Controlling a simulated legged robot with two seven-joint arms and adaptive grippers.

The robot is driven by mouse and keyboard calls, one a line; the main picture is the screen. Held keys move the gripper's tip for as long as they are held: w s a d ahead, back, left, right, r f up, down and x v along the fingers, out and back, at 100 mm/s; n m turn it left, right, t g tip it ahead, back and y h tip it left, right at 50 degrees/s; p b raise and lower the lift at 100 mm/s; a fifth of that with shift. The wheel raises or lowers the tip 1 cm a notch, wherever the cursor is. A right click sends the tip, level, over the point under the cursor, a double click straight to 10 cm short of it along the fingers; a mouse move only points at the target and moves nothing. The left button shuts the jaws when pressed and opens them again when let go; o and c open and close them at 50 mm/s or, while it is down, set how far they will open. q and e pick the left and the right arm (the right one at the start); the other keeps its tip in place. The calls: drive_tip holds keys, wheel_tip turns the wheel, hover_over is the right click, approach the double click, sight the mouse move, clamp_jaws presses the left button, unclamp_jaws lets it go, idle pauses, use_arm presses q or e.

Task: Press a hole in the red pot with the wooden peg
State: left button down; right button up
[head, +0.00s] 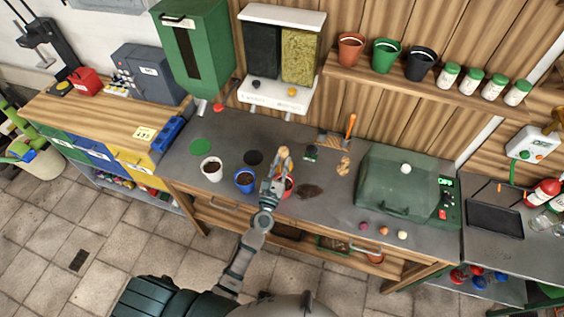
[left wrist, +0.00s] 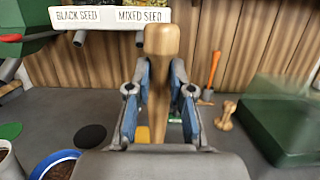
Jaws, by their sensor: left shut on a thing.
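My left gripper (head: 277,172) is shut on the wooden peg (head: 284,154). In the left wrist view the peg (left wrist: 158,80) stands upright between the two blue-padded fingers (left wrist: 158,100). The red pot (head: 289,186) stands on the grey bench, mostly hidden behind my left gripper in the head view. The gripper is at or over this pot; I cannot tell whether the peg touches the soil. The red pot is not seen in the left wrist view. My right gripper is not in view.
A blue pot (head: 244,181) and a white pot (head: 211,169), both with soil, stand left of the gripper. A seed dispenser (head: 282,97) hangs behind. A smaller wooden piece (head: 345,163) and a green-lidded box (head: 402,182) are to the right. Dark soil (head: 309,191) lies nearby.

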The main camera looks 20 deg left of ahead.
sight(282, 152)
use_arm(q)
wheel_tip(282, 152, up, 4)
drive_tip(key=p, duration=0.3)
drive_tip(key=shift+r, duration=1)
drive_tip(key=shift+d, duration=0.1)
drive_tip(key=shift+f, duration=0.1)
